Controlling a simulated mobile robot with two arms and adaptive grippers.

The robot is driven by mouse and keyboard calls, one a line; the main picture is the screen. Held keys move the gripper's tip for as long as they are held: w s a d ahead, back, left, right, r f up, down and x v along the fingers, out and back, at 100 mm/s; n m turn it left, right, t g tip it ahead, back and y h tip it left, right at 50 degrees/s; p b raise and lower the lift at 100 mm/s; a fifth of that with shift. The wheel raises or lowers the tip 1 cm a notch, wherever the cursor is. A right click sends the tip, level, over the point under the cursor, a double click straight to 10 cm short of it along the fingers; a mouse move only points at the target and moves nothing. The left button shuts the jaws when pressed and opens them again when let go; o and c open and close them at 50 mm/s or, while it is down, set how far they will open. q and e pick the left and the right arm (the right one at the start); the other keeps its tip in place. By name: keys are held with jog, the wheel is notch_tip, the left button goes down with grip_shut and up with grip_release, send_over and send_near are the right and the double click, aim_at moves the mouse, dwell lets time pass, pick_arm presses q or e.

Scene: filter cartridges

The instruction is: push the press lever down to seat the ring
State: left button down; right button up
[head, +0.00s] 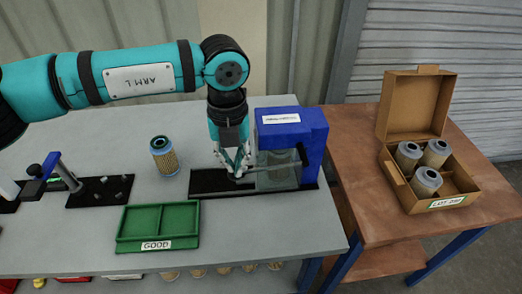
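The press (292,130) is a blue housing on a black base plate at the right of the grey table. A ring is not clearly visible; the space inside the press is partly hidden. My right gripper is not in view.
A filter cartridge (164,157) stands upright left of the press. A green tray (158,210) labelled GOOD is empty at the front. A black fixture (103,190) is at the left. An open cardboard box (455,186) with three cartridges stands on the brown table at right.

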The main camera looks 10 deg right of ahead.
pick_arm(q)
jog(key=shift+f, duration=0.45)
jog(key=shift+r, duration=0.1)
jog(key=shift+r+p, duration=0.3)
jog(key=shift+r, duration=0.65)
notch_tip(320, 180, up, 10)
jog(key=p, duration=0.4)
dwell(0.3)
